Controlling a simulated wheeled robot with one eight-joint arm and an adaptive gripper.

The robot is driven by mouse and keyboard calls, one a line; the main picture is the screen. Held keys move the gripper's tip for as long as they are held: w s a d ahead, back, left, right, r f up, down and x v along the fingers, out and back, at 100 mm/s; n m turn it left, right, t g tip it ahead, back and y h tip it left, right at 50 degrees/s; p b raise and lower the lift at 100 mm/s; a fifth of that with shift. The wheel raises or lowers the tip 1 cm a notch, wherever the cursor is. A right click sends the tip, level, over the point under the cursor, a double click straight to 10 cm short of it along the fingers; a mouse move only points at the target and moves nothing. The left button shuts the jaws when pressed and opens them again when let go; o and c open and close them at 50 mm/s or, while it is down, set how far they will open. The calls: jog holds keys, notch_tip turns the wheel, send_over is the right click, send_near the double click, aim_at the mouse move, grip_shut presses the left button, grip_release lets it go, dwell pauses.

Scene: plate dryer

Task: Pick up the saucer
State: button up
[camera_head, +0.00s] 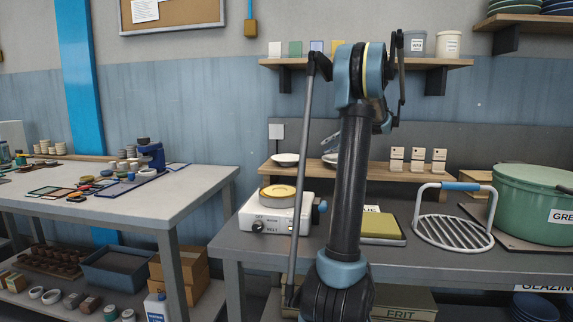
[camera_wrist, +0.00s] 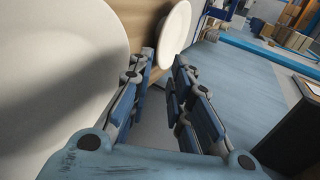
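Two white dishes lie on the low wooden riser at the back of the workbench in the head view. The left saucer (camera_head: 285,159) is in clear sight, and the other white dish (camera_head: 329,158) is partly hidden behind my arm. In the wrist view a small white saucer (camera_wrist: 175,28) shows beyond my fingertips, and a large pale dish (camera_wrist: 55,60) fills the left side close by. My gripper (camera_wrist: 163,62) is open with nothing between its fingers, apart from the saucer. My gripper is hidden behind my arm in the head view.
A white hot-plate unit (camera_head: 272,218) with a yellowish top stands left of my arm. White blocks (camera_head: 418,160) stand on the riser (camera_head: 375,170) to the right. A wire rack (camera_head: 452,230) and green pot (camera_head: 535,205) are farther right. A shelf (camera_head: 430,64) hangs above.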

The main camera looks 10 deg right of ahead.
aim_at(303, 166)
jog(key=x, duration=1.2)
jog(key=shift+s+a+f, duration=0.15)
jog(key=shift+a+f, duration=0.05)
grip_shut()
